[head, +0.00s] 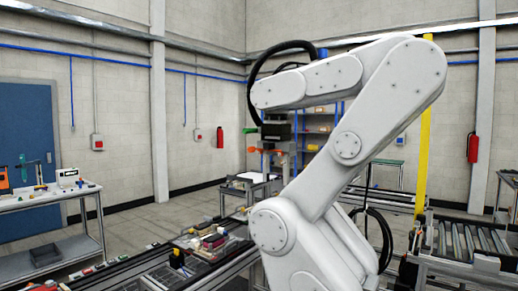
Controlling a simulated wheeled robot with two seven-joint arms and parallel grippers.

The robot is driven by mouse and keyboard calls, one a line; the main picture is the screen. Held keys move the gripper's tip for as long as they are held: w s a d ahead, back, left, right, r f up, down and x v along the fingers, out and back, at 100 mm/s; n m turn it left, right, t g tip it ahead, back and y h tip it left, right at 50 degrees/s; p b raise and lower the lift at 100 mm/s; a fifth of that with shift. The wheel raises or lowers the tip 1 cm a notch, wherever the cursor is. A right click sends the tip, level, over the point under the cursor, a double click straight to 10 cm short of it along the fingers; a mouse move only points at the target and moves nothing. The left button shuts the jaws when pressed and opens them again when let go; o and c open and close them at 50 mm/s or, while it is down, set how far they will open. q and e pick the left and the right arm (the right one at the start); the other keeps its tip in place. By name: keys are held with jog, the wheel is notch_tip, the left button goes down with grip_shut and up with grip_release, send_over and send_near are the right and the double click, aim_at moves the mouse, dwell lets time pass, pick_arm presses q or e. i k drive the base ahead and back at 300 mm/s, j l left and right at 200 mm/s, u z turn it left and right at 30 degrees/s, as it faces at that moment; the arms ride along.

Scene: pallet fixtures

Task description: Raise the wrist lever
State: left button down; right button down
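A large white jointed industrial arm (347,147) fills the middle and right of the head view. Its forearm reaches left and ends in a dark block (277,130) at the wrist. A small green handle (250,130) sticks out to the left of this block. An orange-red handle (266,150) lies below it. I cannot tell which of these is the wrist lever. Neither of my grippers shows in this view.
A workbench (45,200) with tools stands at left before a blue door (27,150). A fixture table (165,270) with small parts lies in front. A roller conveyor (470,243) is at right, near a yellow post (422,130). Floor shows between bench and tables.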

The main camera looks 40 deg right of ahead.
aim_at(246, 131)
jog(key=i+z, duration=0.55)
jog(key=z, duration=0.3)
jog(key=i+j+z, duration=0.1)
jog(key=i+z, duration=0.3)
jog(key=i+j+z, duration=0.15)
jog(key=z, duration=0.3)
jog(key=i+j+z, duration=0.2)
jog(key=j+z, duration=0.2)
jog(key=i+j+z, duration=0.45)
jog(key=k, duration=0.1)
